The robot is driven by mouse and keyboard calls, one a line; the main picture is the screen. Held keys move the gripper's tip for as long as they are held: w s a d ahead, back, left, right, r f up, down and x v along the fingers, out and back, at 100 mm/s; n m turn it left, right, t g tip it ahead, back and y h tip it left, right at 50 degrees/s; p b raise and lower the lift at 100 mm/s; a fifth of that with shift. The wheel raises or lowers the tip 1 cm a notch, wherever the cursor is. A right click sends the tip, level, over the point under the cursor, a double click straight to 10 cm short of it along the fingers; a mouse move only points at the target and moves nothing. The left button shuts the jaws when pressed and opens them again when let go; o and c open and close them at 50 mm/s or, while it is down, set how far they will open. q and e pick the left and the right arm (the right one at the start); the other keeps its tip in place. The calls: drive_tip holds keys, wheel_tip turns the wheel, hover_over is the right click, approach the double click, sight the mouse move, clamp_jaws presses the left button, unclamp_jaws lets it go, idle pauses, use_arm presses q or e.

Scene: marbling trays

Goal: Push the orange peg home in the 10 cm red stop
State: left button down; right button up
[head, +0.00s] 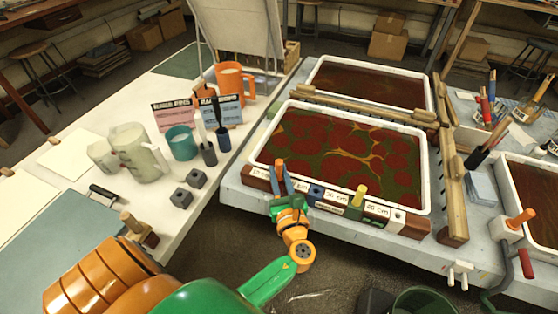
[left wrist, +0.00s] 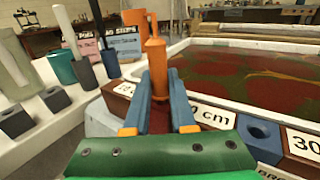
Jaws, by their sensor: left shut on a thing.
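The orange peg (left wrist: 156,62) stands upright between the blue fingers of my left gripper (left wrist: 157,112), which is shut on it. Its top also shows in the head view (head: 279,164), above the gripper (head: 284,180) at the tray's near left corner. Dark red of the stop (left wrist: 159,122) shows directly below the peg, between the fingers. The peg appears to meet the stop, but its lower end and depth are hidden. A label ending in "0 cm" (left wrist: 208,117) is just right of the fingers. My right gripper is not in view.
A blue stop (head: 316,192) with an open hole and a yellow peg (head: 358,196) in another stop are to the right along the rail. The white tray (head: 430,180) of red marbling lies behind. Mugs, jugs (head: 142,158) and grey blocks (head: 181,198) stand left.

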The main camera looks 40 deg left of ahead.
use_arm(q)
drive_tip(key=shift+f, duration=0.4)
drive_tip(key=c, duration=0.7)
unclamp_jaws()
drive_tip(key=shift+r, duration=0.1)
drive_tip(key=b+v, duration=0.1)
drive_tip(key=v, duration=0.6)
